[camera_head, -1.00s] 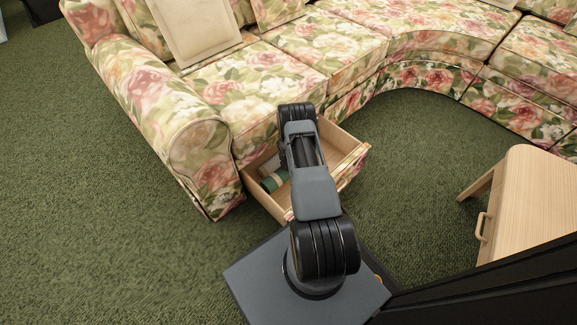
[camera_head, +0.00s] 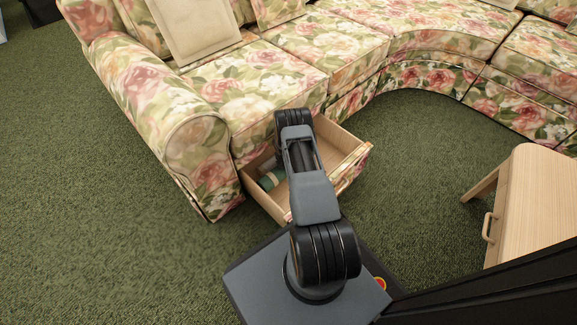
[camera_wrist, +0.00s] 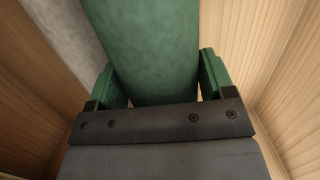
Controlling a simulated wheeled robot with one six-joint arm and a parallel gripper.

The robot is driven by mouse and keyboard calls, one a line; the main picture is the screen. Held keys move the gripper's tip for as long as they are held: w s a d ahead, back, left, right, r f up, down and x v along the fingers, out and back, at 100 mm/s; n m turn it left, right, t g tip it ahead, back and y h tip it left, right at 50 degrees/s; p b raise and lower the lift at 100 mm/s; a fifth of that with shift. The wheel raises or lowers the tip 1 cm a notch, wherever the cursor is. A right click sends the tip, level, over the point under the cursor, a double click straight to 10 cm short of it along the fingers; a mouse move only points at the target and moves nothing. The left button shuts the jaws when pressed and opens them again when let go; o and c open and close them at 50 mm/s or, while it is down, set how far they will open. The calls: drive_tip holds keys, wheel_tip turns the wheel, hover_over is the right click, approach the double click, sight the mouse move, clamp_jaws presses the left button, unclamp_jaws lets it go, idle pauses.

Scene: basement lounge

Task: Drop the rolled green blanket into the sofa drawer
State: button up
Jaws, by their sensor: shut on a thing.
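The rolled green blanket (camera_wrist: 152,50) runs up the middle of the wrist view, between the two fingers of my gripper (camera_wrist: 160,78). My gripper is shut on it. In the head view a green end (camera_head: 270,181) shows to the left of my arm, inside the open wooden sofa drawer (camera_head: 338,143). Drawer wood (camera_wrist: 262,60) rises on both sides in the wrist view. My gripper's fingers are hidden behind my arm in the head view. I cannot tell whether the blanket touches the drawer floor.
The floral sofa (camera_head: 255,95) stands behind the drawer, its armrest (camera_head: 185,130) at left. A pale surface (camera_wrist: 70,35) lies beside the blanket in the wrist view. A light wooden table (camera_head: 535,200) is at right. Green carpet (camera_head: 90,230) is clear at left.

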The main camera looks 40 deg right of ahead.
drive_tip(key=shift+f, duration=0.15)
drive_tip(key=o, duration=1.1)
drive_tip(key=shift+c, duration=0.2)
drive_tip(key=shift+a+r+p, duration=0.2)
drive_tip(key=shift+r+p, duration=0.6)
drive_tip(key=shift+r, duration=0.65)
drive_tip(key=shift+a+r+p, duration=0.15)
drive_tip(key=shift+r+p, duration=0.7)
drive_tip(key=shift+r, duration=0.6)
drive_tip(key=shift+a+r+p, duration=0.2)
drive_tip(key=shift+r+p, duration=0.6)
drive_tip(key=shift+r, duration=0.65)
